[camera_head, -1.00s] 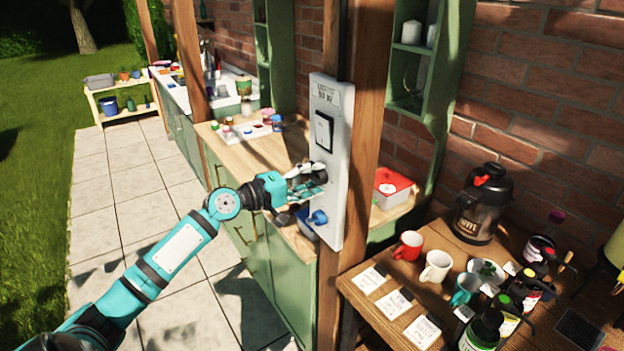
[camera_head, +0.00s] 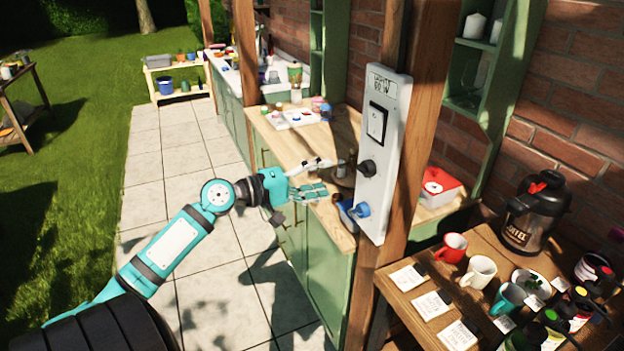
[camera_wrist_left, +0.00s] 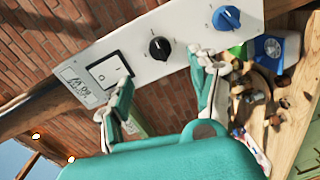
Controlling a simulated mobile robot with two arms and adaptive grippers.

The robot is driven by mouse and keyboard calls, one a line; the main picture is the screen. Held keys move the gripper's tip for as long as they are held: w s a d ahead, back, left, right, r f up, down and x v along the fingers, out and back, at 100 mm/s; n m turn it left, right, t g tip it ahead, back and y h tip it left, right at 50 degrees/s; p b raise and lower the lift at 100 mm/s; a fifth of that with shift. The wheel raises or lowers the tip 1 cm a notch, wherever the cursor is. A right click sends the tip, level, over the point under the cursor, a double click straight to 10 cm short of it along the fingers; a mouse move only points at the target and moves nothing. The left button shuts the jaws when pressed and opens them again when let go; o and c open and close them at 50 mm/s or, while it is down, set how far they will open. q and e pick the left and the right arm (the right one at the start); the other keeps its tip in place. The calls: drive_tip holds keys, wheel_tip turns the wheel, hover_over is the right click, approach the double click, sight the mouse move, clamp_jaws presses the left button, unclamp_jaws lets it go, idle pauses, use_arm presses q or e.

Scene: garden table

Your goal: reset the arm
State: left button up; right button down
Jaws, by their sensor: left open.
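My left arm comes in from the lower left of the head view. Its teal left gripper (camera_head: 318,178) is open and empty, just left of a white control panel (camera_head: 390,185) on a wooden post. The panel carries a black-framed rocker switch (camera_head: 376,122), a black knob (camera_head: 367,167) and a blue knob (camera_head: 360,210). In the left wrist view the two fingers (camera_wrist_left: 160,95) are spread apart, with the black knob (camera_wrist_left: 160,48) beyond the gap between them. The blue knob (camera_wrist_left: 226,18) is at the upper right there. My right gripper is not in view.
A wooden table (camera_head: 400,310) at the right holds a red mug (camera_head: 451,247), a white mug (camera_head: 478,272), a teal mug (camera_head: 508,298), a coffee flask (camera_head: 535,212) and several bottles. A wooden counter (camera_head: 275,135) stands behind the panel. The paved path (camera_head: 160,150) at left is clear.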

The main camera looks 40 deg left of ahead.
use_arm(q)
drive_tip(key=shift+v, duration=0.85)
drive_tip(key=s+a+f+n+g+y+b, duration=0.1)
drive_tip(key=a+f+g+y, duration=0.15)
drive_tip(key=f, duration=1.05)
drive_tip(key=a+f+g+y+b, duration=0.1)
drive_tip(key=a+f+y, duration=0.25)
drive_tip(key=f, duration=0.95)
drive_tip(key=s+f+m+g+y, duration=0.1)
drive_tip(key=s+f, duration=0.2)
drive_tip(key=f, duration=0.6)
drive_tip(key=s+f+g, duration=0.2)
drive_tip(key=s+f, duration=0.2)
drive_tip(key=f, duration=0.5)
drive_tip(key=s+d+f+m+g+b, duration=0.1)
drive_tip(key=s+d+f+m+g, duration=0.15)
drive_tip(key=s+d+f, duration=0.45)
drive_tip(key=s+d+f+m+g+b, duration=0.1)
drive_tip(key=s+d+f+m+g, duration=0.2)
drive_tip(key=s+f, duration=0.6)
drive_tip(key=s+d+f+m+g+b, duration=0.1)
drive_tip(key=s+d+f+m, duration=0.2)
drive_tip(key=s+d+f, duration=0.55)
drive_tip(key=s+d+f+m+g, duration=0.1)
drive_tip(key=s+d+f+m, duration=0.5)
drive_tip(key=s, duration=0.3)
drive_tip(key=shift+s+d+f+g+b, duration=0.15)
drive_tip(key=shift+d+g+b, duration=0.1)
drive_tip(key=shift+g+b, duration=0.2)
